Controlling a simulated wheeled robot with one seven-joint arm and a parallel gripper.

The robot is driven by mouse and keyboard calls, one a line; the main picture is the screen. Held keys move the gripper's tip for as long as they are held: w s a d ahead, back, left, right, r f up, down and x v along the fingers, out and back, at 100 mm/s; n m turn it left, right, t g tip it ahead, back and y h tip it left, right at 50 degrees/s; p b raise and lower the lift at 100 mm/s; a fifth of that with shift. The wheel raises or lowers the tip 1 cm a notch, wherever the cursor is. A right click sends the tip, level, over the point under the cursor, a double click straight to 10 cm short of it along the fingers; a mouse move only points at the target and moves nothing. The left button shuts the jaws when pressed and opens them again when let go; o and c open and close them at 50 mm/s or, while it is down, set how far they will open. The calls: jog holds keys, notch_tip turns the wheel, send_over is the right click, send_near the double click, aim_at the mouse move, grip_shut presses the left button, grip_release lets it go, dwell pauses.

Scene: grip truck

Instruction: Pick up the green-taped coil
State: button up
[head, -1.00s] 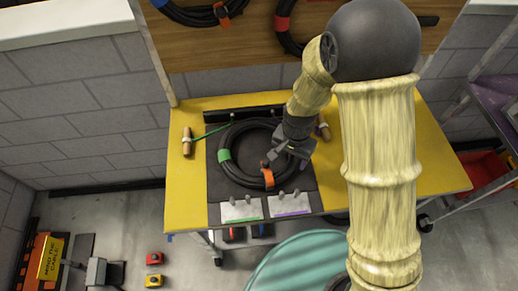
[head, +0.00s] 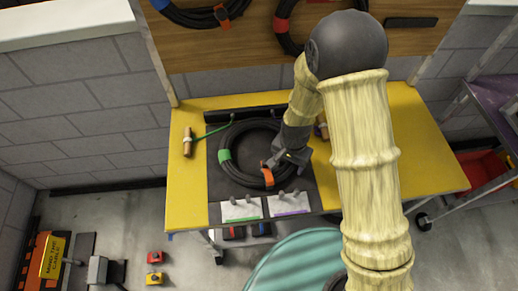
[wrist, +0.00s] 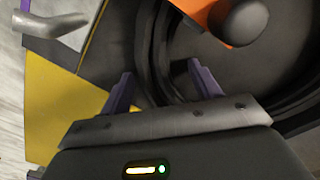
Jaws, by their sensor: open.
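A black cable coil (head: 228,176) lies on the dark mat of the yellow workbench. A green tape band (head: 224,155) wraps its left side and an orange band (head: 267,177) its front; I cannot tell whether this is one coil or two overlapping. My gripper (head: 278,163) is over the coil's right front side, just right of the orange band. In the wrist view my purple-edged fingers (wrist: 160,80) are spread apart, with the black coil (wrist: 150,40) passing beyond and between them. The orange band shows there at the top. No green tape shows in the wrist view.
White plates with green (head: 240,209) and purple (head: 289,203) edges and grey pegs stand at the bench front. A wooden handle with a green cord (head: 188,141) lies left. More coils hang on the wooden board (head: 250,45) behind.

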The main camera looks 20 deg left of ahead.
grip_shut()
jog(key=shift+a+r, duration=0.1)
jog(key=shift+w, duration=0.1)
jog(key=shift+r, duration=0.75)
notch_tip(320, 180, up, 8)
jog(key=shift+r+b, duration=0.25)
jog(key=shift+b, duration=0.2)
